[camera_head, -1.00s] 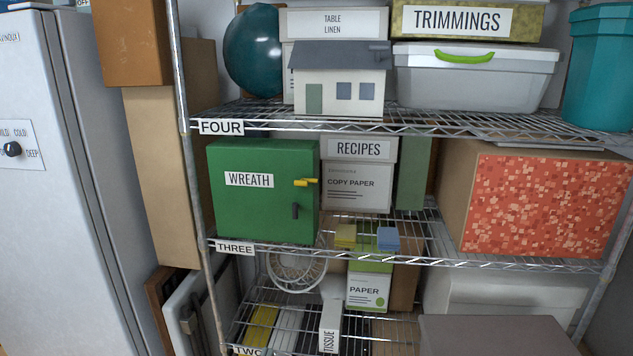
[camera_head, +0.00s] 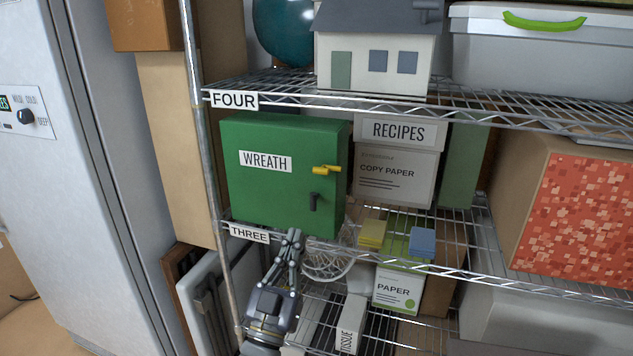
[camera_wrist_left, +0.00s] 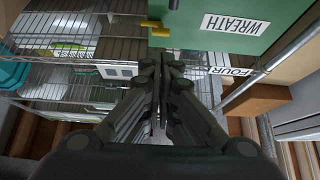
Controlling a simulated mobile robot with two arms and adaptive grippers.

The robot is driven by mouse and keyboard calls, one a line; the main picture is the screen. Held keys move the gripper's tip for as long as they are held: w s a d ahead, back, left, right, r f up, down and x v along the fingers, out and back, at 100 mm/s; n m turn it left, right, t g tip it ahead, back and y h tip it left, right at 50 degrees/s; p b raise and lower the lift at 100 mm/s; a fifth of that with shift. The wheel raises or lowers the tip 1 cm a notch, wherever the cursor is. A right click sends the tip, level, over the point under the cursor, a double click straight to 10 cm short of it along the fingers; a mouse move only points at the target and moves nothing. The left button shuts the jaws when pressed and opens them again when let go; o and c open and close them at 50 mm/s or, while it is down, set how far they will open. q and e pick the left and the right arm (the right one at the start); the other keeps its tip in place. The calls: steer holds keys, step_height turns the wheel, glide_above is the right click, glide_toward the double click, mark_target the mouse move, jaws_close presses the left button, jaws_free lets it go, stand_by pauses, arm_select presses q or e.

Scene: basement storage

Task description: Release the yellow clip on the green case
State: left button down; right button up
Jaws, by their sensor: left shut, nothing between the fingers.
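The green case (camera_head: 250,205), labelled WREATH, stands on the shelf marked THREE. The yellow clip (camera_head: 326,170) lies roughly level on the right part of its front, above a dark handle (camera_head: 313,202). My left gripper (camera_head: 293,235) is shut and empty, pointing up just below the case's lower front edge, lower and to the left of the clip. In the left wrist view the shut fingers (camera_wrist_left: 158,62) are in the middle, with the green case (camera_wrist_left: 205,38) and yellow clip (camera_wrist_left: 152,24) beyond them near the top. My right gripper is not in view.
The wire shelf edge (camera_head: 400,262) runs under the case, and a metal post (camera_head: 203,150) stands to its left. A RECIPES box (camera_head: 390,185) stands to its right. Yellow (camera_head: 373,233) and blue (camera_head: 422,240) stacks sit at the lower right. A white fridge (camera_head: 60,190) is at far left.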

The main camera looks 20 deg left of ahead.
arm_select(q)
steer(key=p, duration=0.3)
glide_toward(327, 170)
steer(key=w+a+r, duration=0.1)
steer(key=w+r, duration=0.3)
steer(key=shift+w+a, duration=0.15)
steer(key=shift+w, duration=0.3)
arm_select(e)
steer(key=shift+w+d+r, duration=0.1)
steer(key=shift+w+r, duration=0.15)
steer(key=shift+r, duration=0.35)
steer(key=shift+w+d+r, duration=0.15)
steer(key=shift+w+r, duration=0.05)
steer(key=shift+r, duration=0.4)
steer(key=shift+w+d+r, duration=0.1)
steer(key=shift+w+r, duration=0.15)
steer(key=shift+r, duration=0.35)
arm_select(q)
steer(key=shift+r+m+h+p, duration=0.25)
steer(key=shift+m+h+p, duration=0.15)
steer(key=shift+m+h, duration=0.6)
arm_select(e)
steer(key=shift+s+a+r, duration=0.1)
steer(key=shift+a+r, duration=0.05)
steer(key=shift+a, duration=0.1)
